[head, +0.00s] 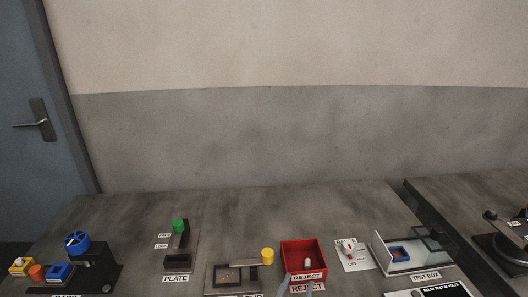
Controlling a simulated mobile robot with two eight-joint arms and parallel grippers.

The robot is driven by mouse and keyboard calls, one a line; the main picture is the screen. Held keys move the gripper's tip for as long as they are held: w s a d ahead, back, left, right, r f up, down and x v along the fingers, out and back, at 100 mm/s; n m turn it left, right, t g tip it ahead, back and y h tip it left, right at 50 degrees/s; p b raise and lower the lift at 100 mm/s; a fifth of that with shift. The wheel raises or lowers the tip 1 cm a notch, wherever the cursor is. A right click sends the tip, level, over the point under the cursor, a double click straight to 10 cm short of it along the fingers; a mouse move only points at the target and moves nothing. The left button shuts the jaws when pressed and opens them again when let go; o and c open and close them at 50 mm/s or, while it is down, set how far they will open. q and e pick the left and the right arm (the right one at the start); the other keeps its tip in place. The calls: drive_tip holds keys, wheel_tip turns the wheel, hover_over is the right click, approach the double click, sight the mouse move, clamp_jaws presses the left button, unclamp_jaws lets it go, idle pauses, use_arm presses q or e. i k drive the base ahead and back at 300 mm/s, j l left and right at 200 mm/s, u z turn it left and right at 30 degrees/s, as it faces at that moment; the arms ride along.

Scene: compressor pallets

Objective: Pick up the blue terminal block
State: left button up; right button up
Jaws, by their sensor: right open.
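A small blue block (59,272) stands at the far left of the bench, between an orange part and a dark stand; it looks like the terminal block. A second blue piece (399,254) lies inside the test box at the right; it is too small to tell what it is. My right gripper (299,285) seems to show only as two thin grey fingertips at the bottom edge, apart, in front of the red reject bin. It is open, far to the right of the blue block at the left. My left gripper is not in view.
A yellow button box (20,265), an orange part (36,272) and a dark stand with a blue wheel (77,241) crowd the left. The plate fixture (178,249), reject bin (303,250), switch plate (352,256) and test box (392,268) stand along the bench. The back strip is clear.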

sight(58, 273)
drive_tip(key=k+j, duration=0.65)
drive_tip(key=k, duration=0.25)
